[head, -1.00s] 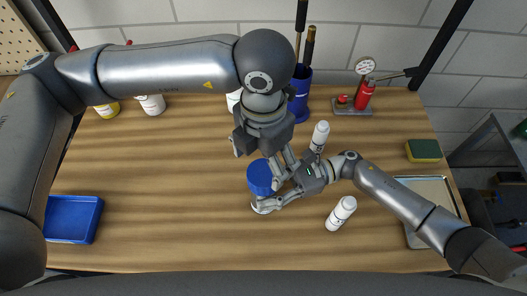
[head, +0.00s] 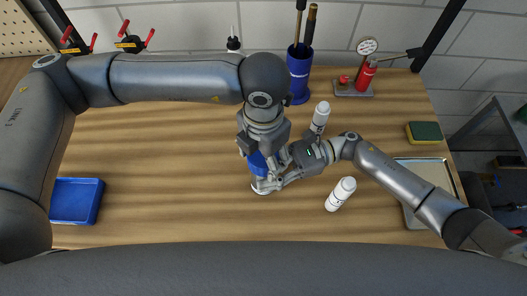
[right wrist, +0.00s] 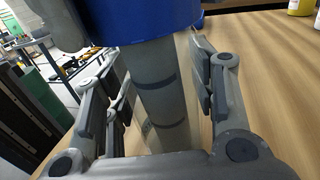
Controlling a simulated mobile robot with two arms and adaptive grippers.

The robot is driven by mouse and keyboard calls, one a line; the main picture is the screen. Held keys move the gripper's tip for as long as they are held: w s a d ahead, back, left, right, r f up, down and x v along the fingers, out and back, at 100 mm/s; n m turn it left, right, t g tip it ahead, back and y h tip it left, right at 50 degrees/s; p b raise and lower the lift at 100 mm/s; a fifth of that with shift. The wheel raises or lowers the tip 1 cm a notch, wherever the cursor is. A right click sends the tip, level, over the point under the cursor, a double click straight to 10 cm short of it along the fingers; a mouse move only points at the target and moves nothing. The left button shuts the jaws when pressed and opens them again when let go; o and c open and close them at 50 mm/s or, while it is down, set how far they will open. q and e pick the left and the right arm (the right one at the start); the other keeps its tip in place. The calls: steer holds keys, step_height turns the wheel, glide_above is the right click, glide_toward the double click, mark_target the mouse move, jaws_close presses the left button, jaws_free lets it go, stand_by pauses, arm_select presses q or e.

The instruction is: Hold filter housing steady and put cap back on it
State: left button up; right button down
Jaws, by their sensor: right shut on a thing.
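The filter housing stands upright, its pale cylindrical body (right wrist: 160,85) showing between my right fingers in the right wrist view. Its blue top part (head: 257,163), also at the top of the right wrist view (right wrist: 130,22), sits on that body. I cannot tell cap from housing head there. My right gripper (head: 268,183) is shut on the body from the right, low down; its fingers (right wrist: 160,95) flank it. My left gripper (head: 262,146) points down over the blue top with its fingers beside it. I cannot tell whether they grip it.
White bottles stand behind (head: 320,117) and to the right (head: 341,193) of the housing, close to my right arm. A blue tray (head: 76,201) is at left; a metal tray (head: 408,216) and sponge (head: 424,132) are at right. A blue tool holder (head: 299,75) stands at the back.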

arm_select(q)
steer(key=c, duration=0.6)
steer(key=o, duration=1.2)
arm_select(e)
steer(key=c, duration=0.5)
jaws_free()
arm_select(q)
step_height(320, 180, up, 12)
